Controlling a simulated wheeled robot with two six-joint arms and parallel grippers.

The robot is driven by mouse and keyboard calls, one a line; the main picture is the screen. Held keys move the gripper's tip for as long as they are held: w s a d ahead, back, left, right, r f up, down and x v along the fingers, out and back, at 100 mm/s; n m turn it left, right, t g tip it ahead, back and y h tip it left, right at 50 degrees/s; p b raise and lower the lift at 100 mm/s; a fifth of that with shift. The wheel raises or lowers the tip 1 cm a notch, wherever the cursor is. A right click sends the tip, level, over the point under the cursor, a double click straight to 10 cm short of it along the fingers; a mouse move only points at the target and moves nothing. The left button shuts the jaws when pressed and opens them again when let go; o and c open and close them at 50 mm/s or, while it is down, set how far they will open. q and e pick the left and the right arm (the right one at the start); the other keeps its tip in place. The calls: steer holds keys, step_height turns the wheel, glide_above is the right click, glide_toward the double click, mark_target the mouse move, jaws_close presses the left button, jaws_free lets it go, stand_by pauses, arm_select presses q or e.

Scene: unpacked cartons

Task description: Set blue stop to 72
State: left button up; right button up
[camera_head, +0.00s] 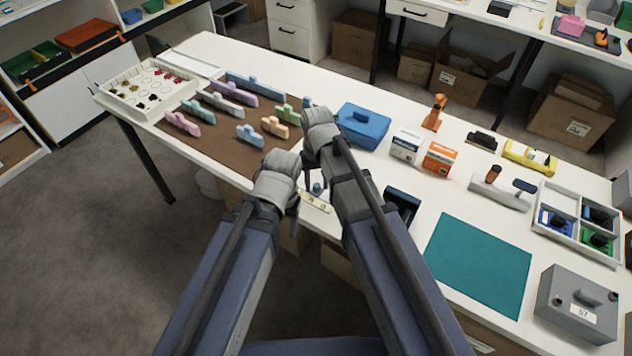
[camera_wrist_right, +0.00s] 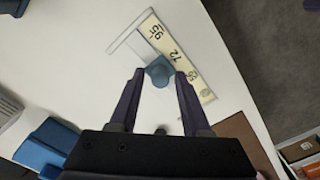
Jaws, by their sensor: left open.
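The blue stop (camera_wrist_right: 158,73) is a rounded blue knob on a pale rail, beside a cream number strip (camera_wrist_right: 182,60). The mark 72 is printed close to the stop; I cannot tell if they line up exactly. The stop (camera_head: 317,189) and strip (camera_head: 316,203) also show near the table's front edge in the head view, partly hidden by my arms. My right gripper (camera_wrist_right: 160,73) is open, its fingertips on either side of the stop with small gaps. My left gripper (camera_head: 295,203) is open and empty, lower and to the left; its fingers are mostly hidden.
A brown mat (camera_head: 228,126) with several coloured blocks lies left of my grippers. A blue box (camera_head: 362,127) stands behind. A dark tray (camera_head: 402,204), a teal mat (camera_head: 478,262) and a grey box (camera_head: 578,303) lie to the right. The two arms are close together.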

mark_target(317, 184)
steer(key=shift+o, duration=0.5)
steer(key=shift+r, duration=0.15)
step_height(317, 184, up, 8)
steer(key=p, duration=0.8)
steer(key=shift+f, duration=0.2)
